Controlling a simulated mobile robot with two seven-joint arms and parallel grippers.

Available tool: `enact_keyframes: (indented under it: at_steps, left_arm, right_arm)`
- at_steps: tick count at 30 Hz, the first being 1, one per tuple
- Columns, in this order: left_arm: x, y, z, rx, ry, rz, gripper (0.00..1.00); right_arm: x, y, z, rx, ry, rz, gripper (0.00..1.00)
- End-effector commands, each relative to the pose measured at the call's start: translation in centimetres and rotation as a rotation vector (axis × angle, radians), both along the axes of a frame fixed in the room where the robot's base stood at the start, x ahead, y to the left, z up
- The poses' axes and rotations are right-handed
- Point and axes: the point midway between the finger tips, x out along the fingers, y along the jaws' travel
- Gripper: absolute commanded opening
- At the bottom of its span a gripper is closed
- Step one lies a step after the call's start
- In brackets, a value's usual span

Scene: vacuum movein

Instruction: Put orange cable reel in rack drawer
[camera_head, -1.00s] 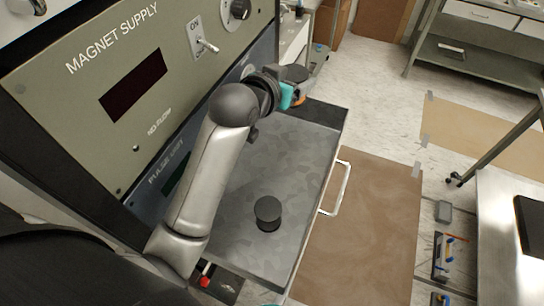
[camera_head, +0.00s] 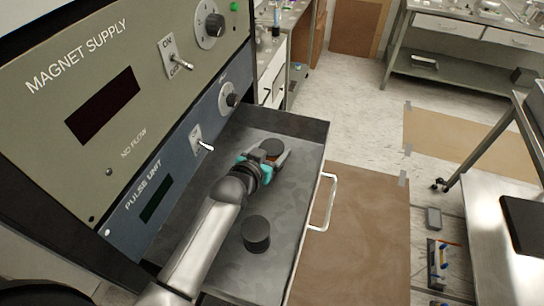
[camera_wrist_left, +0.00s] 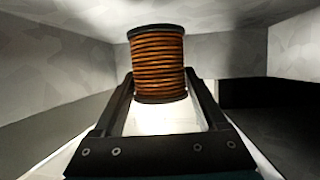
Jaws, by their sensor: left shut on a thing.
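The orange cable reel (camera_wrist_left: 158,65) stands between the fingers of my left gripper (camera_wrist_left: 160,88) in the left wrist view, its dark flange on top. I cannot tell whether the reel touches the drawer floor. A dark grey reel or cylinder (camera_head: 256,234) stands in the drawer nearer to me. My right gripper is not in view.
The rack front with the Magnet Supply panel (camera_head: 105,100) and Pulse Unit panel (camera_head: 165,180) rises left of the drawer. The drawer handle (camera_head: 323,203) sticks out to the right. A metal table (camera_head: 480,230) stands at the right.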

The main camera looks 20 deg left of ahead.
Motion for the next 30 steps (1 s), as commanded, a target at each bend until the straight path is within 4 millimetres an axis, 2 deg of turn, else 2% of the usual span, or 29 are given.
enact_keyframes:
  at_steps: [4, 17, 18, 24, 30]
  left_arm:
    - [0.0, 0.0, -2.0, 0.001, 0.0, -0.001, 0.1]
    - [0.0, 0.0, -2.6, 0.001, -0.002, 0.0, 0.1]
    - [0.0, 0.0, -2.7, 0.001, 0.001, -0.001, 0.77]
    - [0.0, 0.0, -2.6, 0.001, 0.001, 0.0, 1.0]
    - [0.0, 0.0, -2.6, 0.0, 0.0, 0.0, 1.0]
  right_arm:
    - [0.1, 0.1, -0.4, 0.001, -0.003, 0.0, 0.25]
    - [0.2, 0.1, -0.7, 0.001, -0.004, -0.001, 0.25]
    - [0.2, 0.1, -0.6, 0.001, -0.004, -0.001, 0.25]
    - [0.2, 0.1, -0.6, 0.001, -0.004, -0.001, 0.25]
    - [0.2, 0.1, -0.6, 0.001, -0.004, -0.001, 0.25]
